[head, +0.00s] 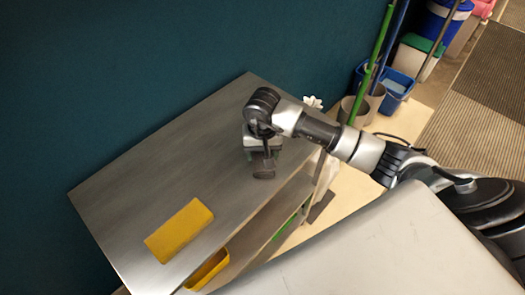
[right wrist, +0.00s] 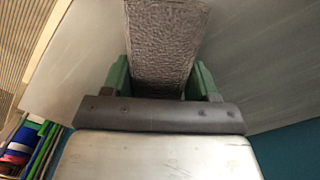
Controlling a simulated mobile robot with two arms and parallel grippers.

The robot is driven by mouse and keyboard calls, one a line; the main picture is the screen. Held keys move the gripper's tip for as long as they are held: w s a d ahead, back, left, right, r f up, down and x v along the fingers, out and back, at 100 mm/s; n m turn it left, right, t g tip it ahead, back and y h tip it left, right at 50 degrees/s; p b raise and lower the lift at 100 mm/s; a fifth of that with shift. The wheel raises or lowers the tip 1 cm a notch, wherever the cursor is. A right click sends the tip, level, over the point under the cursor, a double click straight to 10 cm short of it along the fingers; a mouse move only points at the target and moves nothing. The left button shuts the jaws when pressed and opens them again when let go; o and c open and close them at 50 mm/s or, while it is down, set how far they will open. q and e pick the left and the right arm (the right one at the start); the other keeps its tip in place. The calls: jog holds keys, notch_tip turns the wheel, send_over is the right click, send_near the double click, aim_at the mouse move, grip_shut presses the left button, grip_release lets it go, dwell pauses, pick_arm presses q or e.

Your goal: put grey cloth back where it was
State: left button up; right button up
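The grey cloth (right wrist: 165,40) is a dark grey, textured block-like piece between the green fingers of my right gripper (right wrist: 160,80) in the right wrist view. The fingers meet its two sides. In the head view my right gripper (head: 263,155) points down over the right part of the grey cabinet top (head: 160,160). The grey cloth (head: 264,173) shows just below the fingers there, mostly hidden by the gripper. I cannot tell whether it touches the top. My left gripper is not in view.
A yellow cloth or sponge (head: 179,230) lies near the cabinet top's front left edge. A yellow bin (head: 208,269) sits on the shelf below. Buckets (head: 395,84) and a green pole (head: 376,55) stand beyond the right end. The middle of the top is clear.

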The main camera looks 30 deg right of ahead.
jog(key=o, duration=0.5)
jog(key=shift+c, duration=0.2)
jog(key=shift+r+p, duration=0.2)
jog(key=shift+p, duration=0.1)
notch_tip(320, 180, up, 12)
jog(key=b, duration=0.2)
